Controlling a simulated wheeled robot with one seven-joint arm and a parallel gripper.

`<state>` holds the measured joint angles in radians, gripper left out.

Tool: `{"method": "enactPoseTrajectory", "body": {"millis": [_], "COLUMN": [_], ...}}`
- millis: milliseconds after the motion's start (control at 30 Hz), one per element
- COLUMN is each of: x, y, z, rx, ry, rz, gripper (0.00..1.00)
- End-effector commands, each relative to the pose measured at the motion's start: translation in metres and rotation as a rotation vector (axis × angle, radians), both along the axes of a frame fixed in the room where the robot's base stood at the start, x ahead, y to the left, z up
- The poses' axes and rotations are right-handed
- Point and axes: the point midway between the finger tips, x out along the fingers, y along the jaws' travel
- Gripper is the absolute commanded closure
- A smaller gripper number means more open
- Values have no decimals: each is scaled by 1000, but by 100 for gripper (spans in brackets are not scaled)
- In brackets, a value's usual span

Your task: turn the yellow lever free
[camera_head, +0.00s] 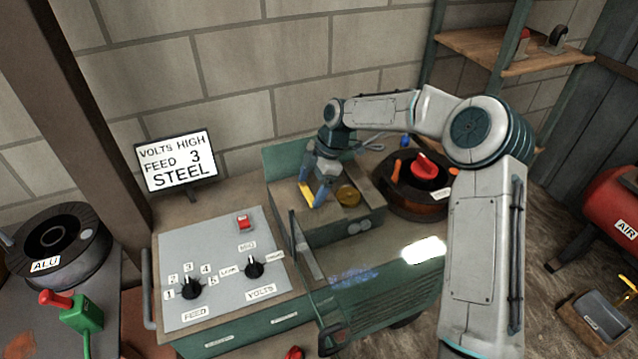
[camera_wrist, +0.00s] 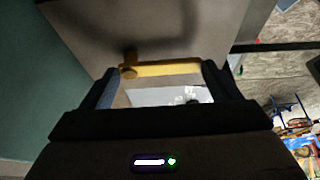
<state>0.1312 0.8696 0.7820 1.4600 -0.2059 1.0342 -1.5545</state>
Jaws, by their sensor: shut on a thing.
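The yellow lever (camera_head: 306,194) is on the open feed compartment at the top of the green machine, left of a brass-coloured round part (camera_head: 348,195). My gripper (camera_head: 313,196) reaches down to it from above and is shut on it. In the wrist view the yellow lever (camera_wrist: 165,69) spans between the two fingertips of my gripper (camera_wrist: 158,85), with a round knob-like end at its left. The fingers hide part of the lever in the head view.
A panel (camera_head: 225,265) with FEED and VOLTS knobs lies in front left. A sign (camera_head: 176,161) reads VOLTS HIGH, FEED 3, STEEL. A dark spool (camera_head: 408,190) with a red knob stands right of the compartment. An ALU spool (camera_head: 55,240) is far left.

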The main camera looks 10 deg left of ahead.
Motion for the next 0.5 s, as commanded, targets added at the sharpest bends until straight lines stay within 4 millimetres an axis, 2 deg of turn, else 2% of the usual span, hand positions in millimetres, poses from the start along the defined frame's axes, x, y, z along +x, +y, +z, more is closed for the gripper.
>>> {"method": "enactPoseTrajectory", "body": {"millis": [367, 400, 433, 500], "x": [1, 1, 1, 1], "y": [0, 0, 0, 0], "z": [1, 1, 1, 1], "rx": [0, 0, 0, 0], "ry": [-5, -5, -5, -5], "rz": [8, 8, 7, 7], "gripper": [58, 8, 0, 0]}}
